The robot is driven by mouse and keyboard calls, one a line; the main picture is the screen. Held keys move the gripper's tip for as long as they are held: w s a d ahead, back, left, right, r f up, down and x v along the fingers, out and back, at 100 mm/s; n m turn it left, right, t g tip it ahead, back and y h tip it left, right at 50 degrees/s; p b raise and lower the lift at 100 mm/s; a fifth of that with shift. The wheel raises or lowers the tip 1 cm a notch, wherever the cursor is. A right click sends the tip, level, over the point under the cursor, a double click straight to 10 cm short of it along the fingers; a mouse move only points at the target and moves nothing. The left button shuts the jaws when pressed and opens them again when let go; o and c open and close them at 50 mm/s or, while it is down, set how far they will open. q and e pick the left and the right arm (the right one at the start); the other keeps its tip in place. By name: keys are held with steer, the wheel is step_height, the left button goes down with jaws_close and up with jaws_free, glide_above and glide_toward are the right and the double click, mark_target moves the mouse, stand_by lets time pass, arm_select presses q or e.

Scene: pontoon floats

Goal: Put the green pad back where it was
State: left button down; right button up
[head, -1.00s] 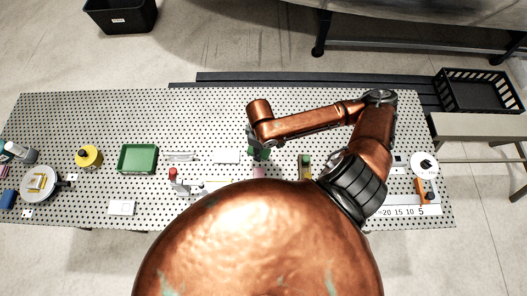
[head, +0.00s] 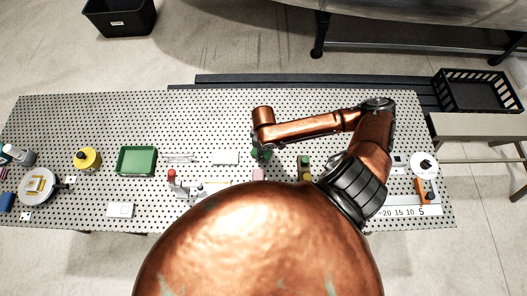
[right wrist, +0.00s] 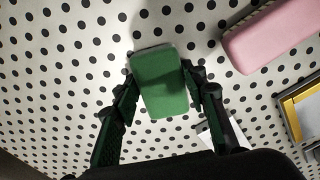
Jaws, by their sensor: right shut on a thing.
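My right gripper (head: 261,153) is over the perforated table, left of the middle of its arm's reach. In the right wrist view its two dark fingers (right wrist: 160,95) are shut on the sides of the green pad (right wrist: 160,82), a small rounded block. In the head view the pad is mostly hidden at the fingertips. Whether it touches the table is hard to tell. A pink pad (right wrist: 270,35) lies apart from it, and it also shows in the head view (head: 258,174). My left gripper is not in view.
A green-topped yellow item (head: 305,164) stands right of the gripper. A green tray (head: 137,161), a white block (head: 225,157) and a red-topped item (head: 172,177) are to the left. The table's back strip (head: 200,115) is clear.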

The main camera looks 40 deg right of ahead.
steer(key=o, duration=1)
steer(key=shift+f, duration=0.1)
step_height(320, 180, up, 12)
steer(key=shift+r+p, duration=0.15)
steer(key=shift+p, duration=0.5)
